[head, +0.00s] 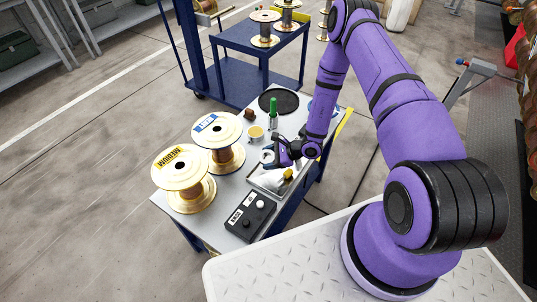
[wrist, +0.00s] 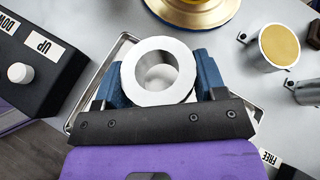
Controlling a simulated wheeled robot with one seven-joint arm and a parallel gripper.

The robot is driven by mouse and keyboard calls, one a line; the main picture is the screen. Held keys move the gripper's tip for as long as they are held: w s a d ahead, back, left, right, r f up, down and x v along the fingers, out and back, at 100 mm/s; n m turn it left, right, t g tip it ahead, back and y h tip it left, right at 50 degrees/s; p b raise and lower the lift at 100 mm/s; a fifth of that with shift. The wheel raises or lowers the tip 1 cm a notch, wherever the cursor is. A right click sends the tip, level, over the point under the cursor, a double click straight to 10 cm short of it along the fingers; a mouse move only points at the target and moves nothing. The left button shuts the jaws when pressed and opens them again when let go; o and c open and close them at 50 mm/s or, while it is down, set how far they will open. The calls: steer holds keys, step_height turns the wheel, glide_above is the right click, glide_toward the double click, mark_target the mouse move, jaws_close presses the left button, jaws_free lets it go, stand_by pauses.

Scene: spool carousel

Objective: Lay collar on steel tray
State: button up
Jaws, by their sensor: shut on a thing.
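The collar (wrist: 129,79) is a thick pale metal ring with a round hole, held between the blue fingers of my gripper (wrist: 158,85) in the wrist view. The steel tray (wrist: 112,51) lies beneath, its rim showing on both sides of the fingers; the gripper and collar hide most of its inside. In the head view my gripper (head: 270,157) is over the far part of the tray (head: 257,187). The gap between collar and tray floor cannot be judged. A small yellow thing (head: 288,174) shows at the tray's right side.
A black control box (head: 250,215) with UP and DOWN labels stands beside the tray. Two gold spools (head: 184,192) (head: 226,157) stand left. A yellow-topped tin (head: 256,132), a green bottle (head: 272,113) and a black disc (head: 279,101) are behind. A blue cart (head: 237,43) stands farther back.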

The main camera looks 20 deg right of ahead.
steer(key=shift+f, duration=2)
steer(key=o, duration=1.2)
steer(key=v, duration=1)
steer(key=shift+s+d+r, duration=0.15)
steer(key=shift+s+d, duration=0.05)
steer(key=shift+d, duration=0.1)
